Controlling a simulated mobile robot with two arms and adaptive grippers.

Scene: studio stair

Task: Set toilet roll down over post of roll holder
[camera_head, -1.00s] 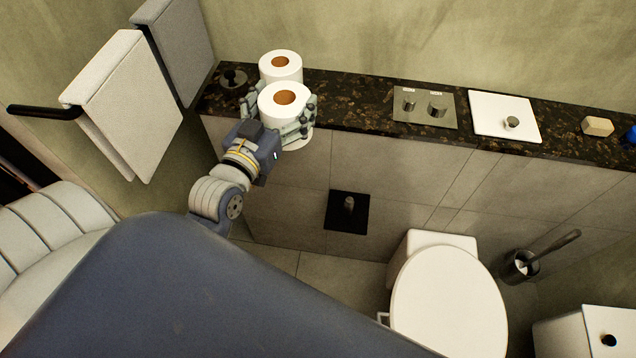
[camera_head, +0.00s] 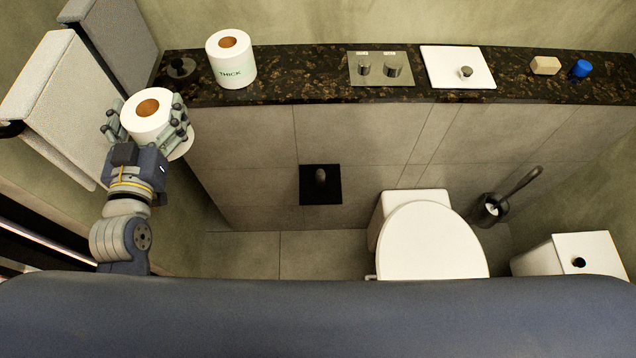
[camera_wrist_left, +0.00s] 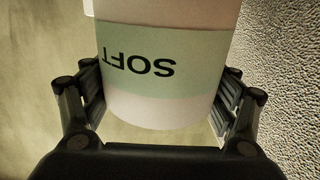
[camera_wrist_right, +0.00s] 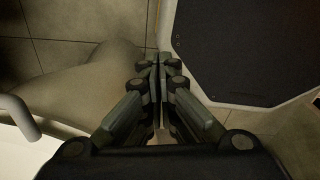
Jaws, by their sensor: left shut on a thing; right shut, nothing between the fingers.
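A white toilet roll (camera_head: 146,117) with a brown core is in my left gripper (camera_head: 149,130), off the counter's left front side. Its axis is roughly upright, core opening up. In the left wrist view, the roll (camera_wrist_left: 165,75) sits between both fingers, its "SOFT" label upside down. A black square plate with a short grey post (camera_head: 321,177) is on the tiled wall below the counter, right of the roll and apart from it. A round black base with a knob (camera_head: 181,67) stands on the counter; I cannot tell which is the roll holder. My right gripper (camera_wrist_right: 158,65) is shut and empty.
A second roll marked "THICK" (camera_head: 232,62) stands on the dark stone counter (camera_head: 300,75). Grey towels (camera_head: 60,95) hang close to my left gripper. The toilet (camera_head: 430,243), brush (camera_head: 492,208) and white bin (camera_head: 575,256) stand right. Bare tiled wall lies between roll and plate.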

